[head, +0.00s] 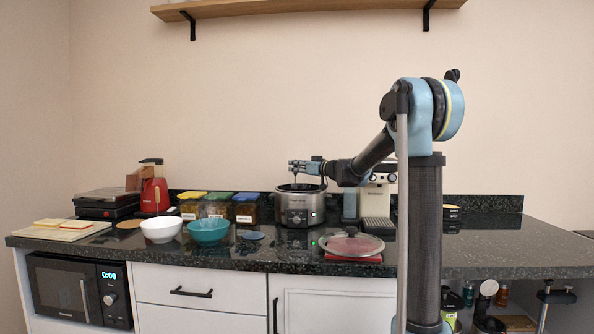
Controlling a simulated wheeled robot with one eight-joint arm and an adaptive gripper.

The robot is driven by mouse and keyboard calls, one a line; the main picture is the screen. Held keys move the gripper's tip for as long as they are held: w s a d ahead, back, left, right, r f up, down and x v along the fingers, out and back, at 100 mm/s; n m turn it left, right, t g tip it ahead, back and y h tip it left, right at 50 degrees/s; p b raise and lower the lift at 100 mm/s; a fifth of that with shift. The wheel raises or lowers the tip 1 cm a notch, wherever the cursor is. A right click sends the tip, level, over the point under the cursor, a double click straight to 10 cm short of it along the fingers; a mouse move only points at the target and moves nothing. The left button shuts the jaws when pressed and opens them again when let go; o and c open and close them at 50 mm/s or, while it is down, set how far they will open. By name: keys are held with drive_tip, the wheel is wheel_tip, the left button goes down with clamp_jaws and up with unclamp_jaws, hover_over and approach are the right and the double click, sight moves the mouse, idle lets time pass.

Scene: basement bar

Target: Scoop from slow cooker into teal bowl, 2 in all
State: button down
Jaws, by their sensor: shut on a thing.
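The slow cooker (299,209), silver and dark with a green light, stands open on the counter near the back. My gripper (294,167) is right over its mouth, shut on a utensil whose handle is small and hard to make out here. The utensil's lower end is hidden, so I cannot tell whether it carries food. The teal bowl (208,237) stands to the left of the cooker, nearer the front. What is inside the bowl and the cooker cannot be made out.
A white bowl (161,229) stands left of the teal bowl. Several lidded containers (217,205) line the wall behind. A glass lid (351,244) lies in front right of the cooker. A coffee machine (378,202) stands to the right. The counter's right part (505,245) is clear.

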drive_tip(key=shift+a, duration=0.1)
idle(0.3)
drive_tip(key=shift+r, duration=6.1)
